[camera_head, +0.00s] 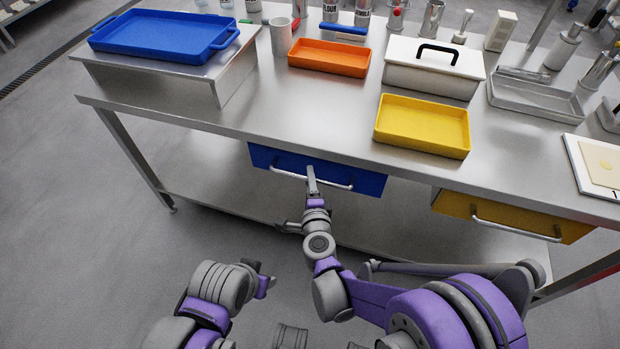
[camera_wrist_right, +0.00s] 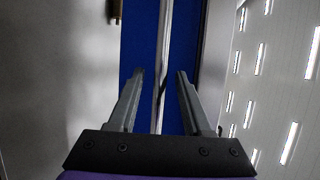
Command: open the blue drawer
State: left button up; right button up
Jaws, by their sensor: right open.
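The blue drawer (camera_head: 368,182) hangs under the steel table and looks closed. Its silver bar handle (camera_head: 335,185) runs across its front. My right gripper (camera_head: 312,176) is at the middle of the handle. In the right wrist view, the drawer's blue front (camera_wrist_right: 140,42) fills the middle, and the handle (camera_wrist_right: 164,60) runs between the two fingers of the right gripper (camera_wrist_right: 160,74). The fingers are open, with a gap on each side of the bar. My left gripper (camera_head: 268,280) is low at the left, away from the drawer; its fingers are too unclear to judge.
A yellow drawer (camera_head: 575,230) with its own handle is to the right under the same table (camera_head: 230,122). On top are a blue tray (camera_head: 160,38), an orange tray (camera_head: 330,58), a yellow tray (camera_head: 422,125) and a white lidded box (camera_head: 430,75). Floor space lies left.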

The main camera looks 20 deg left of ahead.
jog(key=shift+w+a, duration=0.15)
jog(key=shift+w, duration=0.25)
jog(key=shift+c, duration=0.3)
grip_shut()
dwell(0.9)
